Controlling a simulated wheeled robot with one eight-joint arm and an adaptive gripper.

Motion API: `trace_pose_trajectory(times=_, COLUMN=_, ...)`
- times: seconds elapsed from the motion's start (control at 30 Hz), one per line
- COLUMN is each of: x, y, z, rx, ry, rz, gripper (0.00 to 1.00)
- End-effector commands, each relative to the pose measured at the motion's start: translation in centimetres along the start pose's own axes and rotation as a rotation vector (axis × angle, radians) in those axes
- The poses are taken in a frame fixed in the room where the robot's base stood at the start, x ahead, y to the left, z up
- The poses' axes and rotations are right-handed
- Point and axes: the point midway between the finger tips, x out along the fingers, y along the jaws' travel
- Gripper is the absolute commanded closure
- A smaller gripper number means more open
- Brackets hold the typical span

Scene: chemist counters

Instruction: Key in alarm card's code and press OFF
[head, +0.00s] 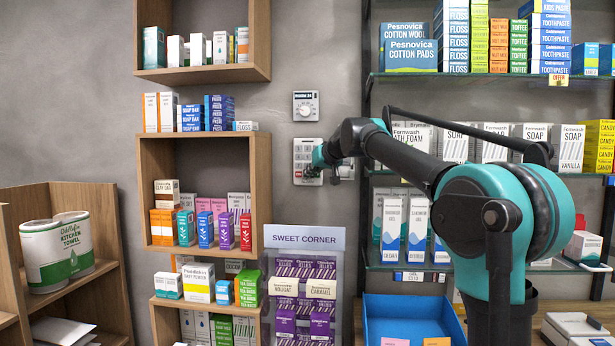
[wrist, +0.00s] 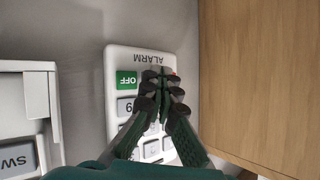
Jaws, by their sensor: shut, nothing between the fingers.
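The white alarm keypad (head: 300,147) is mounted on the grey wall, right of the wooden shelf unit. In the wrist view the keypad (wrist: 117,62) appears upside down, with ALARM lettering and a green OFF button (wrist: 127,81). A grey number key shows below OFF, but its digit is hard to read as it is inverted. My gripper (wrist: 162,73) is shut and empty, its fingertips in front of the keypad and right of OFF. They hide several keys. I cannot tell whether they touch it. I cannot make out the alarm card in either view.
A white dial unit (head: 306,106) is on the wall above the keypad. The wooden shelf side (wrist: 260,80) stands close on the right in the wrist view. A white-framed panel (wrist: 28,110) is at its left. Glass shelves (head: 420,267) of goods are right of the keypad.

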Motion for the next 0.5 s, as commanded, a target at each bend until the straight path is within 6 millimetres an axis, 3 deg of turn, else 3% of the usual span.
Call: trace_pose_trajectory(times=0.5, x=-1.0, y=-0.8, z=0.8, rx=-0.001, ry=0.000, rz=0.000, gripper=1.00)
